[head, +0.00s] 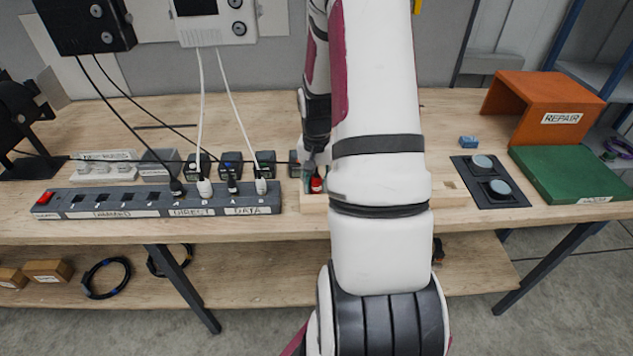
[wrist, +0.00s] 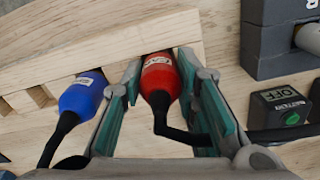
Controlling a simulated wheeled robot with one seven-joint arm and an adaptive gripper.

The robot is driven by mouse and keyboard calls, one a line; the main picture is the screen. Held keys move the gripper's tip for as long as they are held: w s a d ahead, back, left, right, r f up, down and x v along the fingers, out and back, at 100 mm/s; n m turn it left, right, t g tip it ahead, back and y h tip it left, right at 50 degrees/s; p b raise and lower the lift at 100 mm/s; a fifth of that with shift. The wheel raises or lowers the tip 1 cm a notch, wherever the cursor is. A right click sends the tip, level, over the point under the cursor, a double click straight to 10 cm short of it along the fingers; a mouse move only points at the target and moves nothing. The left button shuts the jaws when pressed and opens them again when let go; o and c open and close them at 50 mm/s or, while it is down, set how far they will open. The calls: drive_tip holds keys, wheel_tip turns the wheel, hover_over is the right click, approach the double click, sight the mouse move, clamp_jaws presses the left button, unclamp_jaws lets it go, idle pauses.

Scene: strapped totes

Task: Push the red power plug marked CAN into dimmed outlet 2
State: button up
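The red plug (wrist: 160,78) has a white label, too blurred to read, and a black cord bending right. It stands at the slotted wooden rack; in the head view the red plug (head: 316,184) shows beside my arm. My gripper (wrist: 160,70) has one finger on each side of it, tips close to its sides; whether they press on it I cannot tell. The dark power strip (head: 105,213) has a section labelled DIMMED at its left, with several empty outlets. The outlet numbers are not readable.
A blue plug (wrist: 82,95) stands close left of my fingers. Black and white cords fill the strip's DIRECT and DATA sections. A green box (head: 570,172) and orange REPAIR bin (head: 545,105) are at the right.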

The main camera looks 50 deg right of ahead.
sight(316, 176)
clamp_jaws()
drive_tip(key=shift+o, duration=0.9)
unclamp_jaws()
clamp_jaws()
drive_tip(key=shift+r, duration=0.2)
drive_tip(key=shift+r+p, duration=1.1)
drive_tip(key=shift+r, duration=1.25)
